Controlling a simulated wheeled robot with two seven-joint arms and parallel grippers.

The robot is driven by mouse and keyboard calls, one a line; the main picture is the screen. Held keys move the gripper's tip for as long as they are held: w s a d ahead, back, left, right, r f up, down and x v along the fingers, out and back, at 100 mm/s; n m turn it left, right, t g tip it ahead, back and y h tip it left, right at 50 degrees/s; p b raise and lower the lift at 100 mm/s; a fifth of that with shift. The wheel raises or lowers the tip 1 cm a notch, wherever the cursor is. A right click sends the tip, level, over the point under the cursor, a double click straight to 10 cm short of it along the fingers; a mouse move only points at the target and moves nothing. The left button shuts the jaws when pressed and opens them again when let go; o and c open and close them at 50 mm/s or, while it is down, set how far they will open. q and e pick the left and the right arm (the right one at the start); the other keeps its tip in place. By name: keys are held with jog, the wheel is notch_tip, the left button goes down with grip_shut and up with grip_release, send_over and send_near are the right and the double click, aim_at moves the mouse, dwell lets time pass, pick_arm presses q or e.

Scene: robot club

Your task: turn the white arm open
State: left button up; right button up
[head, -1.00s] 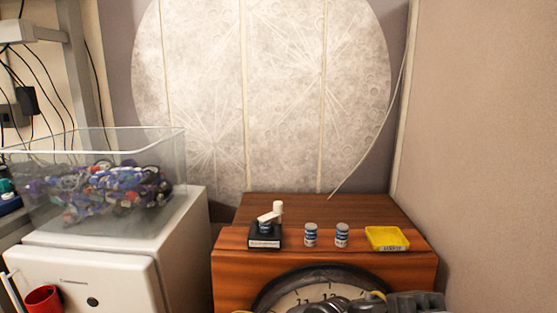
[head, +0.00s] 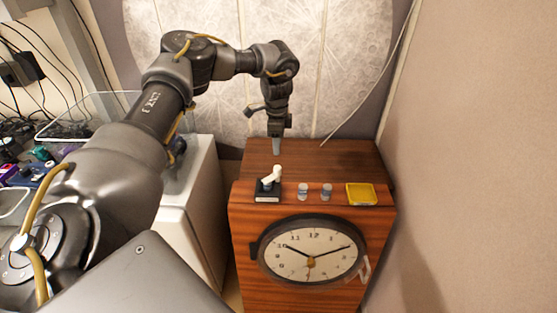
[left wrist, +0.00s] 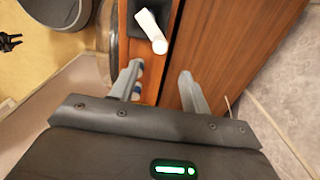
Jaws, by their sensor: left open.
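The white arm (head: 272,175) sits on a small black base (head: 268,195) with a pale label, near the front left of the wooden cabinet top. It slants, with a raised round knob at its upper right end in the head view. My left gripper (head: 276,148) points down above the cabinet top, behind and above the white arm, apart from it. In the left wrist view the gripper (left wrist: 160,85) is open and empty, and the white arm (left wrist: 151,28) shows beyond the fingertips. My right gripper is not in view.
Two small grey-blue cans (head: 303,191) (head: 326,191) stand right of the base, then a yellow tray (head: 361,194). A clock (head: 310,250) is on the cabinet's front. A white fridge-like box (head: 190,220) stands left. The cabinet top's back right is clear.

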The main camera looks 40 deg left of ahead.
aim_at(277, 167)
pick_arm(q)
notch_tip(277, 167, down, 9)
jog(key=p, duration=0.3)
jog(key=shift+f, duration=0.95)
jog(key=shift+c, duration=0.5)
jog(key=c, duration=0.9)
